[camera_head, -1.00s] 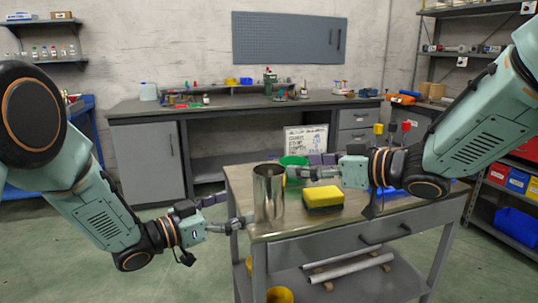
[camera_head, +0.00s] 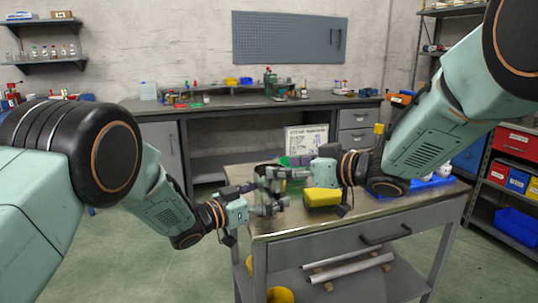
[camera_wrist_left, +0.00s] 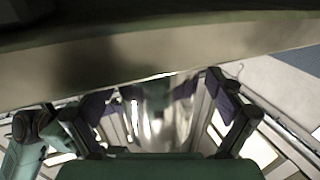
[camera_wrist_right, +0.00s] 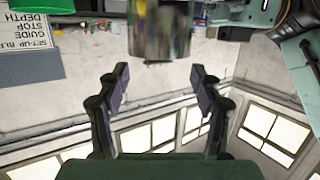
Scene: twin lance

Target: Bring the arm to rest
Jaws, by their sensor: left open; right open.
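My left gripper (camera_head: 268,197) is open at the left edge of the small table (camera_head: 390,208), in front of a shiny metal cylinder. The grippers hide most of the cylinder in the head view. In the left wrist view the cylinder (camera_wrist_left: 155,125) shows between the spread fingers (camera_wrist_left: 162,105); whether they touch it I cannot tell. My right gripper (camera_head: 285,175) is open over the table, coming in from the right. In the right wrist view its fingers (camera_wrist_right: 158,95) are spread and empty, and the cylinder (camera_wrist_right: 160,35) is beyond them.
A blue tray (camera_head: 432,182) is at the table's right. A workbench (camera_head: 230,104) stands along the wall. The table's front right is clear.

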